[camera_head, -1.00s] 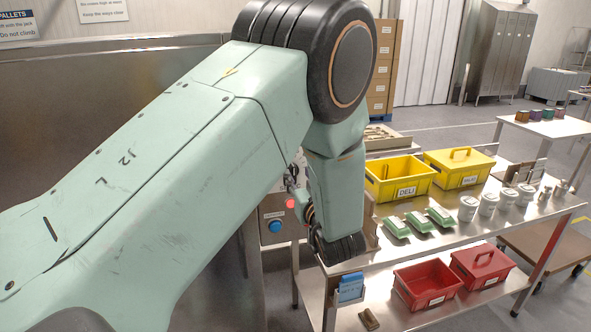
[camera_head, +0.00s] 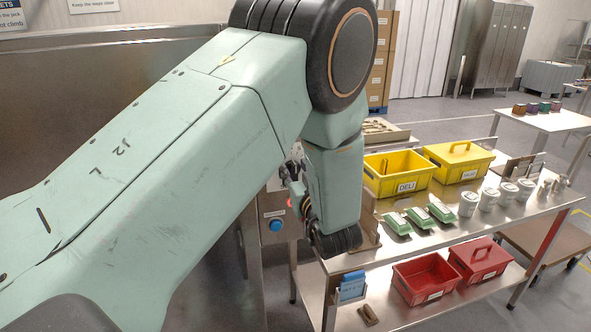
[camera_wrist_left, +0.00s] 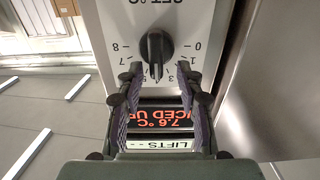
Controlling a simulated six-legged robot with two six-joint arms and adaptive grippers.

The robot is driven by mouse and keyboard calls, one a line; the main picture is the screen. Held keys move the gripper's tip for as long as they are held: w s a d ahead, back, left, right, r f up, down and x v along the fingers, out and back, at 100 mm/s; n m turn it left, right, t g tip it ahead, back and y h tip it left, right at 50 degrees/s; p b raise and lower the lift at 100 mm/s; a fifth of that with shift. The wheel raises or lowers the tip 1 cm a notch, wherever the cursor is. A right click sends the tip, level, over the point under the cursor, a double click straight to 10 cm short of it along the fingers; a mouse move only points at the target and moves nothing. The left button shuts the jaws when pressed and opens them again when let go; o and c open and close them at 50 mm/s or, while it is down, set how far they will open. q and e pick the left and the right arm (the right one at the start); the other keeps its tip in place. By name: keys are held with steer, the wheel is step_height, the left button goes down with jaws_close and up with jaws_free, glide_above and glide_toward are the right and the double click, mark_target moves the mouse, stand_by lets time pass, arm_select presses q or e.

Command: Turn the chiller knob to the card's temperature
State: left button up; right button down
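The chiller knob (camera_wrist_left: 156,45) is black, on a pale dial plate (camera_wrist_left: 185,15) marked in °C that appears upside down in the left wrist view. Its narrow end points down in the picture, near the 3 and other partly hidden numbers. My left gripper (camera_wrist_left: 158,76) is open, its fingers on either side of that end, with gaps showing. A red-lit display (camera_wrist_left: 160,118) reading 7.6 °C lies between the fingers, its second line partly hidden. In the head view my left gripper (camera_head: 302,205) is partly hidden by my arm. My right gripper is out of view.
A blue button (camera_head: 276,225) sits on a metal box beside my left gripper. A steel table (camera_head: 400,252) to the right holds yellow crates (camera_head: 397,186), green packs and white tubs; red crates (camera_head: 427,297) stand on its lower shelf.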

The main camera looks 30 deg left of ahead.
arm_select(q)
steer(key=shift+s+d+r, duration=0.1)
steer(key=shift+d+r, duration=0.05)
steer(key=shift+d, duration=0.1)
steer(key=c, duration=0.3)
steer(key=shift+w, duration=0.25)
steer(key=shift+c, duration=2.2)
steer(key=shift+s+a, duration=0.1)
steer(key=shift+a, duration=0.05)
jaws_close()
